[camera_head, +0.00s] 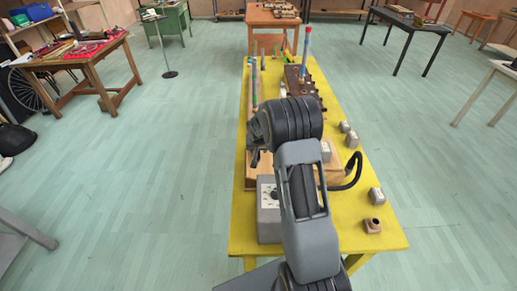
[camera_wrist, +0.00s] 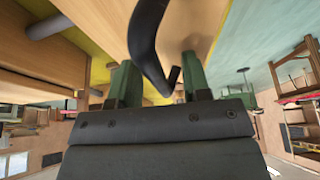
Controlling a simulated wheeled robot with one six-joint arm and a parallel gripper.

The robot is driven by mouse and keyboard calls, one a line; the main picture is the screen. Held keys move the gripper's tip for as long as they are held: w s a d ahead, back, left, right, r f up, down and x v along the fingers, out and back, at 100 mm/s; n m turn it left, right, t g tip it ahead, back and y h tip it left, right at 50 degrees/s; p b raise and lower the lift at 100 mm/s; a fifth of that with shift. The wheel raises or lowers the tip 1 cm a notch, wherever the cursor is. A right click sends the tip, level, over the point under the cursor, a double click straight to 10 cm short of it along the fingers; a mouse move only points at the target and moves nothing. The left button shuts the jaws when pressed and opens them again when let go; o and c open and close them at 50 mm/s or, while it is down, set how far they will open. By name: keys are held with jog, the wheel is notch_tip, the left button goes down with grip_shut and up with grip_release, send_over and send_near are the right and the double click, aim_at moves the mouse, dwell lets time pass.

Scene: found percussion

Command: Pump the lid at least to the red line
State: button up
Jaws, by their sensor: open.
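A light wooden box (camera_head: 333,176) stands on the yellow table (camera_head: 350,232), mostly behind my arm in the head view. A black curved handle or hose (camera_head: 355,170) sticks out at its right side. In the wrist view, a black curved bar (camera_wrist: 146,40) hangs down in front of my gripper (camera_wrist: 157,62). My gripper's green fingers are apart, with the bar showing between them; I cannot tell whether they touch it. A pale wooden surface (camera_wrist: 95,20) fills the upper part of that view. I cannot make out a red line or the lid's edge.
A grey box with a dial (camera_head: 268,215) stands left of my arm. Small grey blocks (camera_head: 376,196) and a small brown block with a hole (camera_head: 372,226) lie along the right edge.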

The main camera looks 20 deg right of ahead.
grip_shut()
dwell(0.3)
jog(key=shift+w+a+f+b, duration=0.2)
jog(key=shift+a+f+b, duration=0.4)
jog(key=shift+b, duration=0.35)
jog(key=shift+w+a+f+b, duration=0.2)
jog(key=shift+a+f+b, duration=0.25)
jog(key=shift+f+b, duration=0.4)
